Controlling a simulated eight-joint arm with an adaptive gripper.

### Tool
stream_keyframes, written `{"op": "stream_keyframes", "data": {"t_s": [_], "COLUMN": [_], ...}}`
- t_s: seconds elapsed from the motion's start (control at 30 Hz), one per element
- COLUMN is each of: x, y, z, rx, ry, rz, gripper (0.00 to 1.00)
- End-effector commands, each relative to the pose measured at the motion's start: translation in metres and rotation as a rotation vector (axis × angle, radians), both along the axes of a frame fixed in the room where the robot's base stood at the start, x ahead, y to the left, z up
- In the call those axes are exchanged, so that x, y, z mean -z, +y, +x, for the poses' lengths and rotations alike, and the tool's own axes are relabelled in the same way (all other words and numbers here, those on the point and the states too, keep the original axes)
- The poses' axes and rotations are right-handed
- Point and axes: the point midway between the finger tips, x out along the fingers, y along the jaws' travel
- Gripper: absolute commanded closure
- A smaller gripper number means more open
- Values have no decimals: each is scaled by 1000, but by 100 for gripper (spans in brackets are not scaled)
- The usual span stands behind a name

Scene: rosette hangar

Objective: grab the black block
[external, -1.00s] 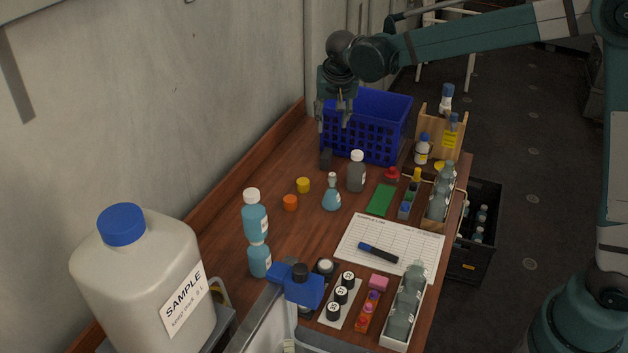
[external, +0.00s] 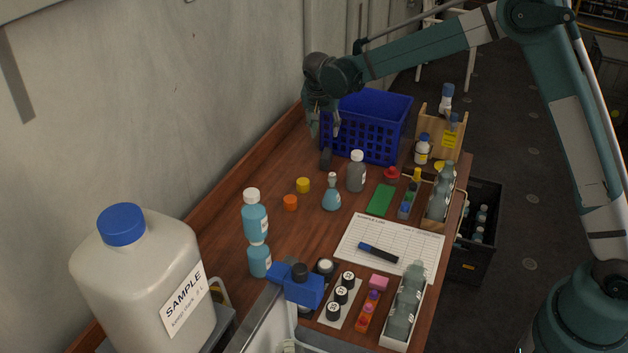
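The black block (external: 326,159) is a small dark upright piece on the wooden table, just left of the blue basket's front corner. My gripper (external: 324,134) points down just above it in the picture, with its fingers spread apart and nothing visible between them. The fingertips appear higher than the block, and I see no contact. The exact gap in depth cannot be told from this one view.
The blue basket (external: 366,127) stands close to the right of my gripper. A grey bottle (external: 356,172) and a blue flask (external: 331,193) stand in front of the block. Yellow (external: 303,185) and orange (external: 290,203) caps lie nearer. The wall is behind on the left.

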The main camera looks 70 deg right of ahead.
Motion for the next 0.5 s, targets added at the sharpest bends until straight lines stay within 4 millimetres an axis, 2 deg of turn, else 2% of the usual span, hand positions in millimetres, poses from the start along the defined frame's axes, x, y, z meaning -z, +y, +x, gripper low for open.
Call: {"op": "stream_keyframes", "data": {"t_s": [0.03, 0.2, 0.33, 0.5], "x": [13, 44, 54, 56], "y": [0, 0, 0, 0], "z": [1, 0, 0, 0], "rx": [0, -1, -1, -1], "ry": [0, -1, -1, -1], "rz": [0, 0, 0, 0], "gripper": [63, 63, 63, 63]}}
